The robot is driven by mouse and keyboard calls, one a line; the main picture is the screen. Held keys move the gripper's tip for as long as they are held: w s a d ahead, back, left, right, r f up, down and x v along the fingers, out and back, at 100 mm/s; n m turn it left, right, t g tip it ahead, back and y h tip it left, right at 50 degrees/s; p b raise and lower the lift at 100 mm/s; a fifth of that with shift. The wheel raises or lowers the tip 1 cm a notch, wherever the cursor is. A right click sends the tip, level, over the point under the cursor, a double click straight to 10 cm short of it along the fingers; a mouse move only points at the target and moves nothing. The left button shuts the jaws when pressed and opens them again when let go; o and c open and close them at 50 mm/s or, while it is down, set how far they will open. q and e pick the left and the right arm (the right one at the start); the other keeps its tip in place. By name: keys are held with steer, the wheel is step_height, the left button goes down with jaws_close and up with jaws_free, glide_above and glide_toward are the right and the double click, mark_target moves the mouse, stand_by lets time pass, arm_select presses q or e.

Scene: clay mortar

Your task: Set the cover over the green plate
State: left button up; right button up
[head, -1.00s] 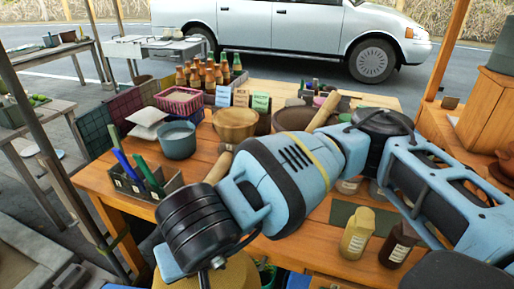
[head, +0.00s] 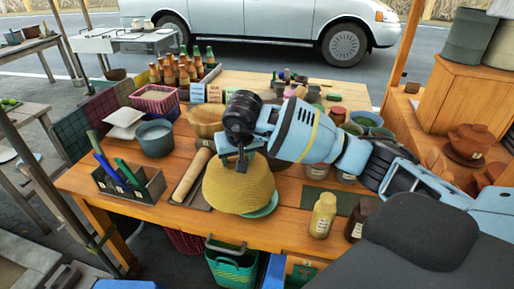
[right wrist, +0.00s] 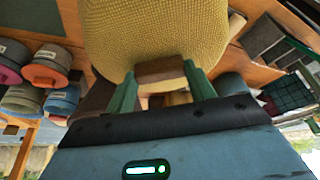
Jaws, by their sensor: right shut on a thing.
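The cover is a yellow woven dome (head: 238,185) with a brown wooden handle, which shows in the right wrist view (right wrist: 160,69). My right gripper (head: 242,163) is shut on that handle from above; its green fingers sit on both sides of it in the right wrist view. The green plate (head: 265,207) lies on the wooden table, and only its right front rim shows past the dome. The dome hides the rest of the plate and sits slightly left of it. I cannot tell whether the dome touches the plate or table. My left gripper is not in view.
A rolling pin (head: 192,175) lies just left of the dome, beside a holder with pens (head: 128,184). A wooden bowl (head: 206,122) stands behind. A yellow bottle (head: 322,215) and a dark bottle (head: 360,219) stand to the right. A green basket (head: 232,268) is below the table's front edge.

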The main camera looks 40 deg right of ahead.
mark_target(254, 162)
steer(key=shift+m, duration=0.3)
steer(key=d, duration=0.5)
steer(key=shift+f, duration=0.2)
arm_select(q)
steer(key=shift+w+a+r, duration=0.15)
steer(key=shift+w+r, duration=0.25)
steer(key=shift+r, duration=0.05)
arm_select(e)
steer(key=shift+f, duration=0.2)
steer(key=shift+f+b, duration=0.85)
steer(key=shift+f, duration=1.65)
steer(key=shift+f+b, duration=0.9)
steer(key=shift+f, duration=1.2)
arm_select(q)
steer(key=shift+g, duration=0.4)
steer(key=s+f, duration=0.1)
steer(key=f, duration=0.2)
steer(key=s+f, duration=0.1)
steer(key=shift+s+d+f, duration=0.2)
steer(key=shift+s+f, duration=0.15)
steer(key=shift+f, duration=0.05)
arm_select(e)
steer(key=o, duration=1.4)
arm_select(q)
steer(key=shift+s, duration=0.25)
arm_select(e)
steer(key=shift+o, duration=0.2)
